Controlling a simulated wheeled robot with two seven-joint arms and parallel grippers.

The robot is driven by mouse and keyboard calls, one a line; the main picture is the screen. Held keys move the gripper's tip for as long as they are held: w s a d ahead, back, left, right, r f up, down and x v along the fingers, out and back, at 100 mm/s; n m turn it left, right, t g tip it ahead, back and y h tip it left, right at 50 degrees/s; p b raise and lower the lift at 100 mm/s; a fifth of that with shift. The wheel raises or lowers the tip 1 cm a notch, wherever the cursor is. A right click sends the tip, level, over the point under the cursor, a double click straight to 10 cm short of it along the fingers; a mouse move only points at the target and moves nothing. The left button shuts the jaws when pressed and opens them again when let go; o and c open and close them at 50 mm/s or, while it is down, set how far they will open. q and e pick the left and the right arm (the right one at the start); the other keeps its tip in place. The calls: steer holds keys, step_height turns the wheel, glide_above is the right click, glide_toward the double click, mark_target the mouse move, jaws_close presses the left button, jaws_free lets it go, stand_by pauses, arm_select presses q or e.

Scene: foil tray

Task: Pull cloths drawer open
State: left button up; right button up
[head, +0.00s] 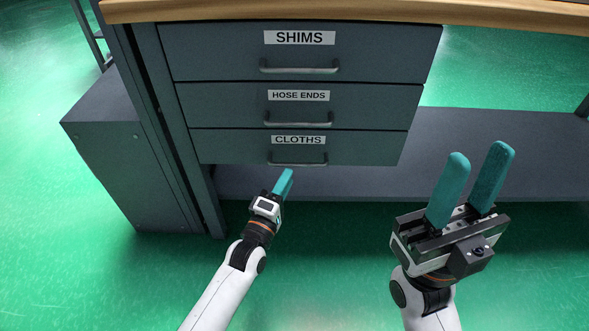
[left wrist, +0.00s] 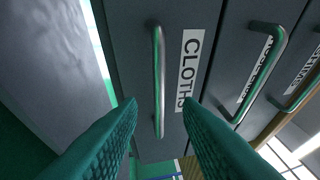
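The cloths drawer (head: 230,147) is the lowest of three grey drawers and looks shut, flush with those above. Its metal bar handle (head: 297,163) sits under the CLOTHS label. My left gripper (head: 287,178) is just below and in front of this handle. In the left wrist view the fingers of my left gripper (left wrist: 160,108) are apart, with the cloths handle (left wrist: 158,80) showing in the gap between them. Whether the fingertips reach around the bar, I cannot tell. My right gripper (head: 481,162) is open and empty, to the right of the drawers.
The shims drawer (head: 215,52) and hose ends drawer (head: 220,105) are above, each with its own handle. A wooden worktop (head: 350,14) overhangs them. A grey lower shelf (head: 350,183) lies beneath and behind. The green floor in front is clear.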

mark_target(295, 164)
arm_select(q)
steer(key=b+x, duration=0.1)
steer(key=x, duration=0.5)
steer(key=shift+b, duration=0.35)
steer(key=shift+c, duration=0.5)
jaws_close()
